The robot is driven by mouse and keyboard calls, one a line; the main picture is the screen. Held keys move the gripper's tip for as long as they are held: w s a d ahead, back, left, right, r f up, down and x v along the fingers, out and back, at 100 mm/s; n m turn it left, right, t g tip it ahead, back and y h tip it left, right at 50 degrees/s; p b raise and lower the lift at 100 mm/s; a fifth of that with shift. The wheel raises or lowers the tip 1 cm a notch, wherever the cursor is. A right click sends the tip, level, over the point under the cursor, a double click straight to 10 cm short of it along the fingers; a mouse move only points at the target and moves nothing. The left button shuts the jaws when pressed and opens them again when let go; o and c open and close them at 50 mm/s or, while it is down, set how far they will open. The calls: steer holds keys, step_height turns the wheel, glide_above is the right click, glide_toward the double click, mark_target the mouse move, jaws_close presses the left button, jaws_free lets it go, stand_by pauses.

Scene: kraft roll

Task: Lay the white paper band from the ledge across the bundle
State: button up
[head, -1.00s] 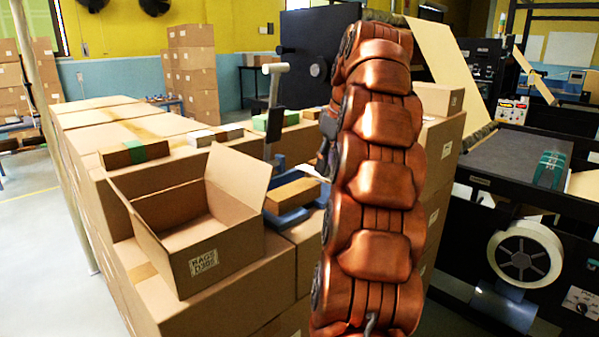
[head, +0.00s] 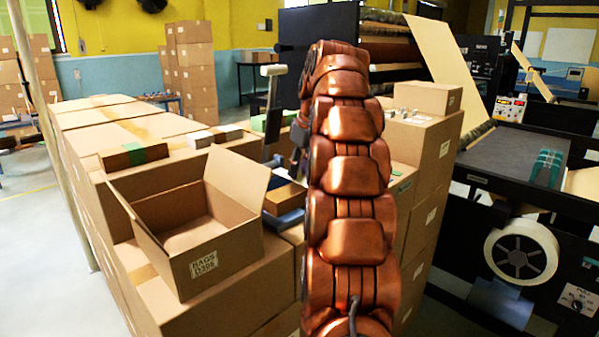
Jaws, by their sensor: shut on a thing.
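My copper-coloured arm stands upright across the middle of the head view and hides what is behind it. My gripper is hidden behind it; only a small dark part shows at the arm's left edge. A brown bundle (head: 284,198) lies in a blue-grey holder (head: 284,219) just left of the arm, its right part covered. I cannot make out the white paper band or whether it touches the bundle.
An open, empty carton (head: 205,268) stands on stacked boxes left of the bundle. A green-banded block (head: 133,157) and smaller blocks lie behind it. A grey post (head: 272,100) rises behind the holder. A carton (head: 428,97) and small metal items stand right of my arm.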

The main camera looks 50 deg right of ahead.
steer(key=shift+f, duration=0.75)
steer(key=shift+f, duration=0.15)
steer(key=o, duration=0.8)
steer(key=shift+c, duration=0.2)
